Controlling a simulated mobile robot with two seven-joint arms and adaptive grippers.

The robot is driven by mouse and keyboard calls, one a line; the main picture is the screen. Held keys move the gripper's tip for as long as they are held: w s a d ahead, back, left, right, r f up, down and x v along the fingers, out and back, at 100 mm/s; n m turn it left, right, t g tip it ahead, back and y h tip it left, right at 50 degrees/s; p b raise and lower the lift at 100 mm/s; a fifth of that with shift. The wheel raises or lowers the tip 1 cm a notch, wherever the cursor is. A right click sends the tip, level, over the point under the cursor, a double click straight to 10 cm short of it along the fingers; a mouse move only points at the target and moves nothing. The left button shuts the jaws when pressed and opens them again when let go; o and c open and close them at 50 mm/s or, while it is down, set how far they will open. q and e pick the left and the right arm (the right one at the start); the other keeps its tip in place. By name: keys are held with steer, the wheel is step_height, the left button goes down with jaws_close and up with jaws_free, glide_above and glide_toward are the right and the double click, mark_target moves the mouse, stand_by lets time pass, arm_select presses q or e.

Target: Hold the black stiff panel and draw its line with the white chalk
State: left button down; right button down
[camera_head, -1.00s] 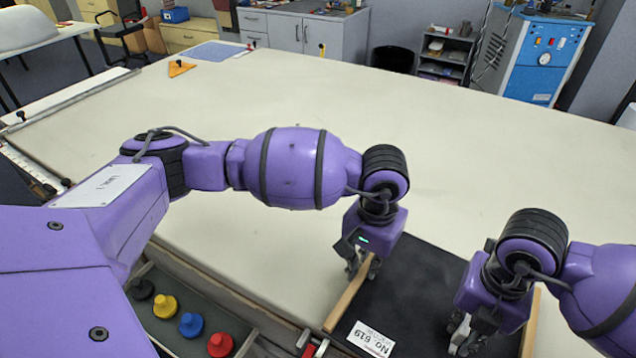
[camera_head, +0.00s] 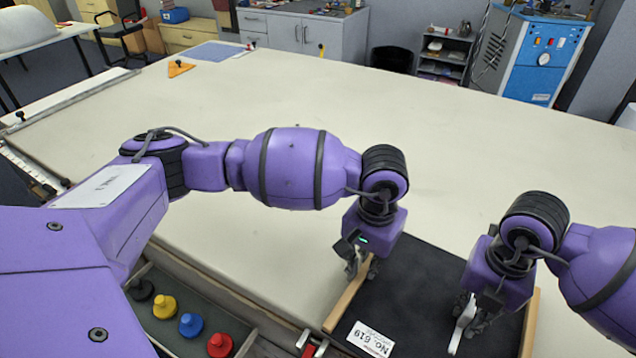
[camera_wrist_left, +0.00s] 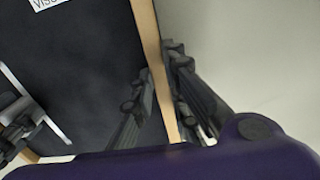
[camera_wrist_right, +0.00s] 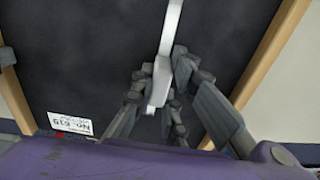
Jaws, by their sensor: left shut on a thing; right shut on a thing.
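The black stiff panel (camera_head: 408,290) lies at the table's front edge, with pale wooden strips along its left (camera_head: 346,300) and right (camera_head: 530,325) sides and a white "No. 619" label (camera_head: 371,339). My left gripper (camera_head: 362,270) is shut on the left strip, its fingers either side of it in the left wrist view (camera_wrist_left: 158,95). My right gripper (camera_head: 468,310) is shut on the white chalk (camera_head: 460,328) over the panel's right part. The chalk is long and pale in the right wrist view (camera_wrist_right: 167,60). I cannot tell whether its tip touches the panel.
A tray (camera_head: 190,346) at the front left holds black, yellow (camera_head: 165,306), blue (camera_head: 191,325) and red (camera_head: 220,344) knobbed pieces. An orange triangle (camera_head: 180,68) and a blue mat (camera_head: 210,51) lie at the far left. The table's middle (camera_head: 300,100) is clear.

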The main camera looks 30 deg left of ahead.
steer(key=shift+w, duration=0.3)
steer(key=shift+w+d, duration=0.15)
steer(key=shift+w, duration=0.75)
steer(key=shift+w+d, duration=0.1)
steer(key=shift+w, duration=0.9)
steer(key=shift+w+d, duration=0.1)
steer(key=shift+w, duration=0.9)
steer(key=shift+w+d, duration=0.2)
steer(key=shift+w, duration=0.75)
steer(key=shift+w, duration=0.1)
